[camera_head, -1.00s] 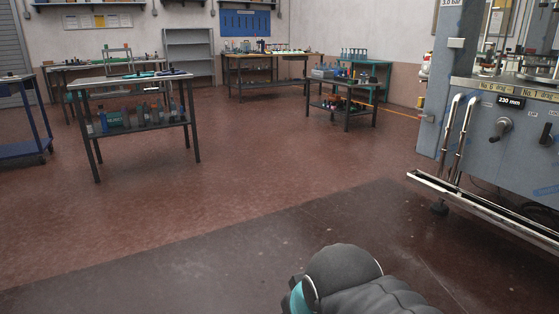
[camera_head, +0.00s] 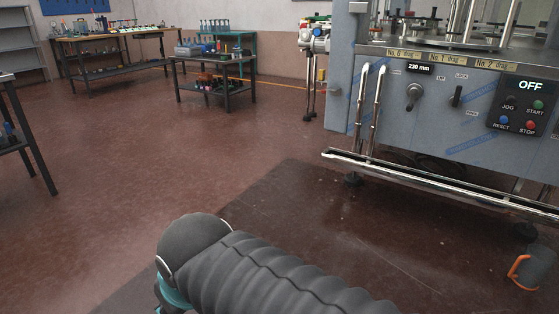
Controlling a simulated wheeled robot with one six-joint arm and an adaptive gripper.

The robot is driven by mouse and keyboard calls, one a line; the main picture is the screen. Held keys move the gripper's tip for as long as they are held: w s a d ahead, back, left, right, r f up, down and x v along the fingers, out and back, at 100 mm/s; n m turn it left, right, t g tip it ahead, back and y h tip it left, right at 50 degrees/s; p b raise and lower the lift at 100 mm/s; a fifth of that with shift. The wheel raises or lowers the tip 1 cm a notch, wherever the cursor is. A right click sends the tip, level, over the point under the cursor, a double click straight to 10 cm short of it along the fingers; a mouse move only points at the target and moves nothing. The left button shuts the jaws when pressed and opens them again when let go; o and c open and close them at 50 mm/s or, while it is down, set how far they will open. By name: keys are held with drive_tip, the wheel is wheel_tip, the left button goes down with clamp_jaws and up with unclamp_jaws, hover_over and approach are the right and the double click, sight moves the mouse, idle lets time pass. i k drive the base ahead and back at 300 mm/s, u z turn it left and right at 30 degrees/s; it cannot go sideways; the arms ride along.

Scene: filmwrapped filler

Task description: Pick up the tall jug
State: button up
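A dark grey, rounded object with an orange handle-like loop (camera_head: 540,268) is at the lower right edge of the view, low down near the floor. I cannot tell whether it is the tall jug. No other jug can be made out clearly. My arm, in a dark ribbed sleeve with a teal part, crosses the bottom of the view. My gripper is out of view.
A large grey machine (camera_head: 400,110) with a steel rail (camera_head: 430,182) along its base stands at the right; its display reads OFF. A low table (camera_head: 215,92) and a workbench (camera_head: 115,72) stand at the back left. The middle floor is clear.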

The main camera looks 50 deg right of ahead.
sight(530, 269)
drive_tip(key=z, duration=2.15)
drive_tip(key=i, duration=3.2)
drive_tip(key=z, duration=2.4)
